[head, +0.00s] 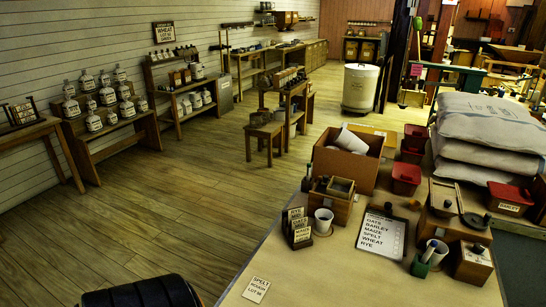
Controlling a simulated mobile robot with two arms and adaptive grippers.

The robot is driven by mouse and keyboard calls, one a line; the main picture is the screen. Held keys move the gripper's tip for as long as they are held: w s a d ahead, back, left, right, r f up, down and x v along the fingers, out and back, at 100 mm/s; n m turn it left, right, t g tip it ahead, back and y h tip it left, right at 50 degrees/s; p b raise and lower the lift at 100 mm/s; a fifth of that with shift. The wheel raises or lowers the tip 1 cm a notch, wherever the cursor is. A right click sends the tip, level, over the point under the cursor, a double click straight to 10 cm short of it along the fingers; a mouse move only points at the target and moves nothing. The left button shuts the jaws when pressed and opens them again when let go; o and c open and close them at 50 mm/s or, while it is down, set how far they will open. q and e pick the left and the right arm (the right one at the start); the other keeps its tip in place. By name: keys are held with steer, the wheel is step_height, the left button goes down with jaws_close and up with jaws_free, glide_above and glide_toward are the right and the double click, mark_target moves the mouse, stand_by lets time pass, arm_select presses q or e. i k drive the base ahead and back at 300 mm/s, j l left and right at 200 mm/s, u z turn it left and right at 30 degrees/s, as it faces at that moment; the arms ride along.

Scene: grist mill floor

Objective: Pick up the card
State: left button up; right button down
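A small cream card (256,289) with black print, reading roughly "SPELT ROUGH LOT", lies flat on the light table top (285,255) near its front left edge. Nothing covers it, and bare table surrounds it. A dark stepped rack (302,243) with several more printed cards stands further back on the same table. Neither of my grippers shows in the head view. A black rounded part, apparently of my own arm, shows at the bottom edge left of the table, apart from the card.
Behind the card are a white cup (324,221), a clipboard (382,233) listing grains, a small wooden box (331,201), a cardboard box (346,163) and a green holder (421,266). Red bins (406,178) and stacked sacks (490,125) stand further right. Table around the card is clear.

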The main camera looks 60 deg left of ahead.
mark_target(298, 213)
steer(key=j+u, duration=0.2)
steer(key=u, duration=1.3)
